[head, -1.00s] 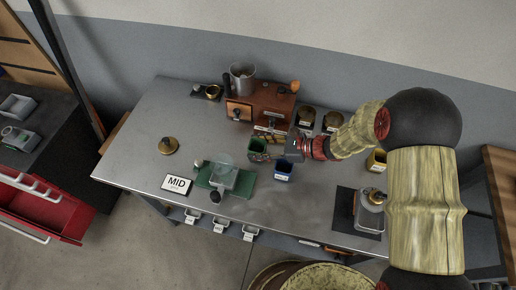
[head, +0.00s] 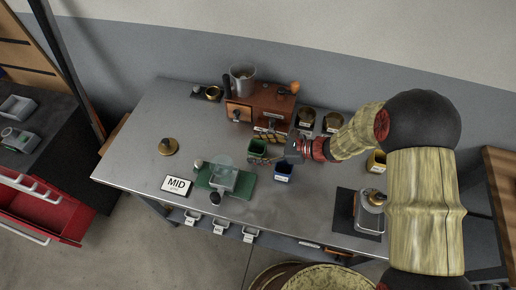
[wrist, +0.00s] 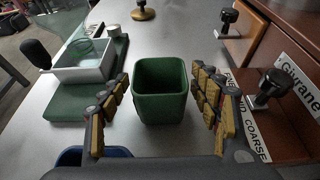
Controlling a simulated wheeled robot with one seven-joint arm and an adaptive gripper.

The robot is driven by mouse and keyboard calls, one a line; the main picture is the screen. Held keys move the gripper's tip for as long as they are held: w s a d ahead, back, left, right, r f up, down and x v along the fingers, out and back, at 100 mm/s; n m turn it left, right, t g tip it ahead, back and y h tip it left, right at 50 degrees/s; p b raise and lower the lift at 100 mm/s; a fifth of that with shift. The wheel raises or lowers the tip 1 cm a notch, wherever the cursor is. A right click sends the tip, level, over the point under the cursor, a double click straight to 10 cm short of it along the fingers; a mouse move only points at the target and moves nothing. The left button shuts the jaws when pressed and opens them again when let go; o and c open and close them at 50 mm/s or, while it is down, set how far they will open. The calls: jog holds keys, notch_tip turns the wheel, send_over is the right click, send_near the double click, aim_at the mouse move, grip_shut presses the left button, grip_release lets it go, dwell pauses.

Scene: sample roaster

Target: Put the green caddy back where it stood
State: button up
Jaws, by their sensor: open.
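The green caddy (head: 258,148) stands upright on the steel table in front of the wooden sample roaster. In the wrist view the green caddy (wrist: 160,90) shows its open top and sits between and just beyond my fingertips. My gripper (head: 276,148) reaches in from the right in the head view, low over the table. In the wrist view my gripper (wrist: 162,103) is open, one finger on each side of the caddy, with a gap visible on both sides. The caddy's spot of origin is not marked in these frames.
A blue caddy (head: 283,171) stands close in front of my gripper. A green base with a white tray (head: 222,180) lies to the left. The wooden roaster (head: 262,102) with knobs stands right behind. Bare table lies in front.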

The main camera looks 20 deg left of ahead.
jog(key=shift+d+r, duration=0.1)
jog(key=shift+r, duration=0.15)
jog(key=p+v, duration=0.3)
jog(key=v, duration=0.8)
jog(key=shift+d, duration=0.35)
jog(key=shift+w+r, duration=0.1)
jog(key=s+d+r+n+t+h, duration=0.3)
jog(key=s+d+r+n+h, duration=0.3)
jog(key=d+r, duration=0.7)
jog(key=s+d+r+n+t+h, duration=0.4)
jog(key=s+d+r+n+h, duration=0.3)
jog(key=s+d+r+n, duration=0.3)
jog(key=d+r, duration=0.3)
jog(key=shift+s+d+n, duration=0.4)
